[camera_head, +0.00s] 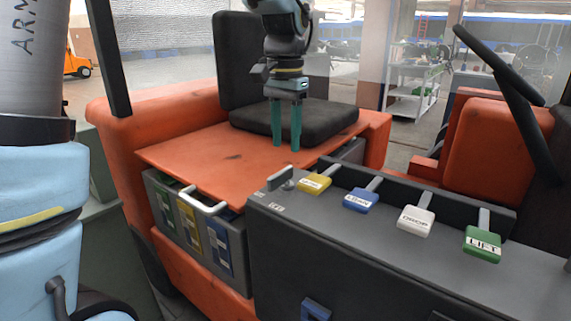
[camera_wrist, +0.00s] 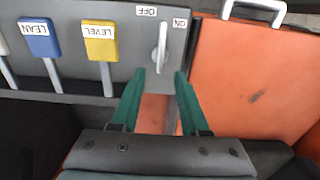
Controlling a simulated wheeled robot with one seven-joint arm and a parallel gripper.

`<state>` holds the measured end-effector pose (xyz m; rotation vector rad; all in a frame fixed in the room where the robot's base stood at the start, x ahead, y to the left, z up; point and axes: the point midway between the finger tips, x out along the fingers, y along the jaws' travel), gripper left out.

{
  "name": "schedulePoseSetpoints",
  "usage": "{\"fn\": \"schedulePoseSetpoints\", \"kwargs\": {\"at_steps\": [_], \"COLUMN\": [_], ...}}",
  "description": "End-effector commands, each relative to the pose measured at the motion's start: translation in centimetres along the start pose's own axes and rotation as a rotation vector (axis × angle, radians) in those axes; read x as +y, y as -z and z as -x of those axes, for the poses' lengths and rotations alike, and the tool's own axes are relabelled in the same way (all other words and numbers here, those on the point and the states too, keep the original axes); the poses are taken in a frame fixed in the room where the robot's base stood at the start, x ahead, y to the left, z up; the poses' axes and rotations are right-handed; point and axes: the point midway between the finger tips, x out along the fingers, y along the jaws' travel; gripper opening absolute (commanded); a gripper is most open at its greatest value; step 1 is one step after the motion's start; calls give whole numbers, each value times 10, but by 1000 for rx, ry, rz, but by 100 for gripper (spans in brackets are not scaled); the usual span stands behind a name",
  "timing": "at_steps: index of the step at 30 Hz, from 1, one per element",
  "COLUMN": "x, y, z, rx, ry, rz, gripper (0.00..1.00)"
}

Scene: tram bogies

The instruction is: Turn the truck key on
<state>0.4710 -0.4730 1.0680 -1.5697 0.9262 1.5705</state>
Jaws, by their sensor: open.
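The truck key (camera_head: 281,178) is a small grey handle at the left end of the dark control panel (camera_head: 350,245). In the wrist view the key (camera_wrist: 161,47) stands nearly upright in the picture, its far end between the upside-down OFF label (camera_wrist: 147,11) and ON label (camera_wrist: 181,22). I cannot tell which label it points to. My gripper (camera_head: 286,148) has two green fingers pointing down, apart and empty, over the orange deck by the seat. In the wrist view the gripper (camera_wrist: 160,73) has its fingertips just short of the key, one to each side.
Yellow (camera_head: 314,183), blue (camera_head: 360,200), white (camera_head: 415,220) and green (camera_head: 482,244) levers line the panel beside the key. The orange deck (camera_head: 220,163) has a white handle (camera_head: 205,205) at its front. A black seat (camera_head: 300,122) stands behind my gripper, and a steering wheel (camera_head: 505,75) at right.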

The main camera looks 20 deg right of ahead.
Motion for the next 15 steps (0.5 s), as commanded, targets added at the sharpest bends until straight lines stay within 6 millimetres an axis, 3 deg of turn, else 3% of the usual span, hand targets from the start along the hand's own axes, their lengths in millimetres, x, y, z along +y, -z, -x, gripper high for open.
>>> {"fn": "schedulePoseSetpoints", "kwargs": {"at_steps": [7, 15], "x": [0, 0], "y": [-1, -1], "z": [-44, -64], "rx": [-4, -1], "ry": [-2, -1], "rz": [2, 2], "gripper": [45, 45]}}
